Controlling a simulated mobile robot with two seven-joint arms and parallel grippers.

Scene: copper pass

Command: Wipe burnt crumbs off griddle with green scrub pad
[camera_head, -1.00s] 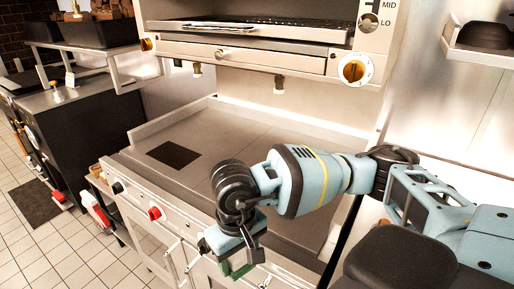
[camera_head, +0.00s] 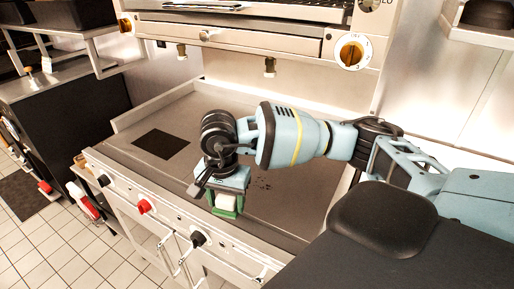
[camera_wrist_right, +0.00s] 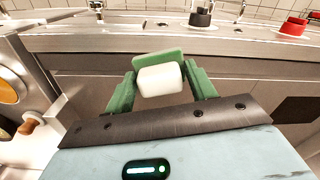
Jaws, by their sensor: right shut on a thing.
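My right gripper (camera_head: 226,204) is shut on the scrub pad (camera_head: 227,200), which shows green with a white block-like part. In the right wrist view the white part (camera_wrist_right: 161,79) sits between the green fingers, with a green face (camera_wrist_right: 158,60) behind it. The gripper points down over the front edge of the grey griddle (camera_head: 190,112); I cannot tell whether the pad touches anything. Small dark crumbs (camera_head: 263,184) lie on the griddle just right of the gripper. My right arm hides part of the griddle. My left gripper is not in view.
A dark square (camera_head: 160,144) lies on the griddle's left part. Red (camera_head: 144,206) and black (camera_head: 198,239) knobs line the front panel. A broiler with a yellow dial (camera_head: 351,54) hangs above the back. A shelf (camera_head: 485,38) is at the upper right.

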